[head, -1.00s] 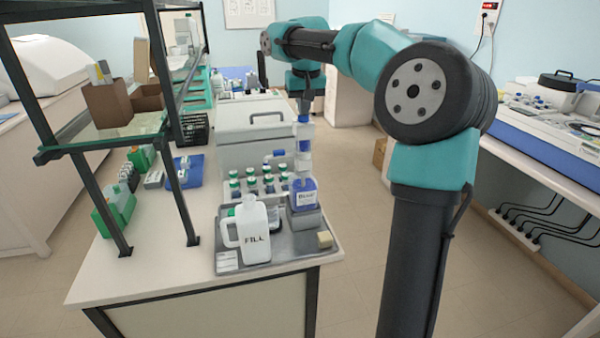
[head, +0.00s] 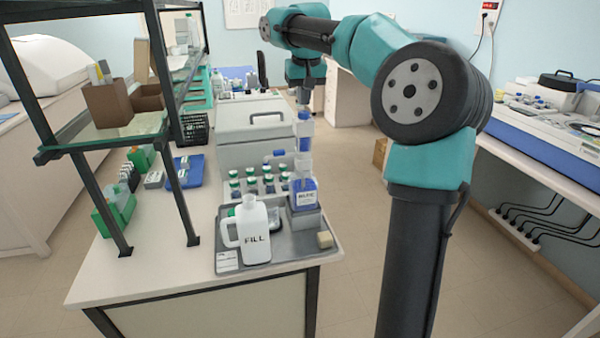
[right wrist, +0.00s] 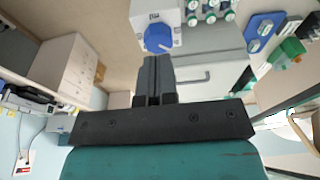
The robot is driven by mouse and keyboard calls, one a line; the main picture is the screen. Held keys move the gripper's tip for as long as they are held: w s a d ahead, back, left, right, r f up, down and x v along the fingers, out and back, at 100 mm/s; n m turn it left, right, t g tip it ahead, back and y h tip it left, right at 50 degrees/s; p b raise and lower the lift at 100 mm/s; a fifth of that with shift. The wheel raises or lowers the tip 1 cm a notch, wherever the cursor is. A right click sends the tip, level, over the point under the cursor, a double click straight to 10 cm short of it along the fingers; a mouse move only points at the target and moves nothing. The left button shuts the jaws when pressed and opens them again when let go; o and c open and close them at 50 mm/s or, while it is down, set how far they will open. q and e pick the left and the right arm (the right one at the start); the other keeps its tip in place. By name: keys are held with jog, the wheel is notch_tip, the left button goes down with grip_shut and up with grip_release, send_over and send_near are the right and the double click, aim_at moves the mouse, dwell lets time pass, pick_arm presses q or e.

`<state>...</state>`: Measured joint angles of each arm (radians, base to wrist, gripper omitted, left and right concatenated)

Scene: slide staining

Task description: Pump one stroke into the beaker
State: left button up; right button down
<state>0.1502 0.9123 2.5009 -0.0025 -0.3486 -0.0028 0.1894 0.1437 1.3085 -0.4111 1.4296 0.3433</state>
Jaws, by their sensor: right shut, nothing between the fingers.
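A bottle with a blue label (head: 304,198) stands at the right rear of the grey tray, with a tall blue-and-white pump (head: 305,143) upright on it. The pump's blue spout (head: 279,153) points left. A small beaker (head: 274,222) with dark liquid stands left of the bottle, partly hidden behind the jug. My right gripper (head: 303,98) is shut and empty, just above the pump top. In the right wrist view its closed fingers (right wrist: 154,62) point towards the round blue pump head (right wrist: 158,38); whether they touch is unclear. My left gripper is out of view.
A white jug marked FILL (head: 256,244) stands at the front of the grey tray (head: 288,251), with a small beige block (head: 324,239) at the right. Several capped bottles (head: 262,180) stand behind. A dark shelf frame (head: 180,200) rises at the left.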

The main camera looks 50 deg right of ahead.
jog(key=shift+r, duration=0.1)
jog(key=shift+r, duration=2.45)
